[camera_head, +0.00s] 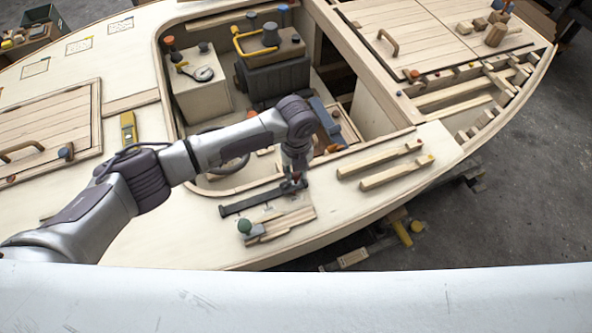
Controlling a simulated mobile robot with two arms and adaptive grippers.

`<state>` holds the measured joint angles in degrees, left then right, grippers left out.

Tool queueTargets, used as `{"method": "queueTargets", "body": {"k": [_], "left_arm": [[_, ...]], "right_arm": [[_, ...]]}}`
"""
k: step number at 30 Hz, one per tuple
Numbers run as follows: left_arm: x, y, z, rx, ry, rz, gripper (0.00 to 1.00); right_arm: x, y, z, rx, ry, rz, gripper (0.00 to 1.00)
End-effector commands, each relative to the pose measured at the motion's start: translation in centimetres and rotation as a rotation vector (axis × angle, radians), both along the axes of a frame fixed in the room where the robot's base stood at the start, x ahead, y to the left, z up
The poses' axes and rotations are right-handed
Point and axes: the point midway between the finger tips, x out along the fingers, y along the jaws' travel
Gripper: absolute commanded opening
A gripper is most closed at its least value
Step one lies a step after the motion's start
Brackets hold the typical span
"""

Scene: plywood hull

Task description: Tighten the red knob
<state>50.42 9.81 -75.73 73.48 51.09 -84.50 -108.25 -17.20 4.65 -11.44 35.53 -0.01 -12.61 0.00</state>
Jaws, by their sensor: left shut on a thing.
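My left arm reaches in from the left, and its gripper (293,184) points down at the cockpit's near edge. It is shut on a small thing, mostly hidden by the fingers. A bit of red shows between them, which looks like the red knob (297,175). It sits by the right end of a dark flat bar (250,202). Just in front are light wooden strips (285,224) with a green knob (245,226) at their left end. I cannot tell how tight the red knob is. My right gripper is not in view.
Two loose wooden bars (395,176) lie on the deck to the right. The open cockpit behind holds a dark box (275,80) and a pale box with a wrench (200,95). Other red-topped knobs stand around. A white surface (300,300) spans the front.

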Motion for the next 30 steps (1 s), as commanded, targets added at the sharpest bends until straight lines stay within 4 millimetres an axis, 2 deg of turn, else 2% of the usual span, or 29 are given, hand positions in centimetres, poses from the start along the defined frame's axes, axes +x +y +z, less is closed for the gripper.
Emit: {"method": "queueTargets", "body": {"k": [18, 19, 23, 30], "left_arm": [[0.39, -0.15, 0.51, -0.005, -0.010, -0.043, 0.00], [0.39, -0.15, 0.51, -0.005, -0.010, -0.043, 0.29], [0.31, -0.12, 0.41, -0.005, -0.008, -0.042, 0.50], [0.16, -0.06, 0.20, -0.002, -0.004, -0.042, 0.53]], "right_arm": [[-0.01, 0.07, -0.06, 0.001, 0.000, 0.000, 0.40], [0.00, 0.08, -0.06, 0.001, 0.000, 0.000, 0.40], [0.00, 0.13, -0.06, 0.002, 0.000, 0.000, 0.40], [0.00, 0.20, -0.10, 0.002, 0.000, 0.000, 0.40]]}}
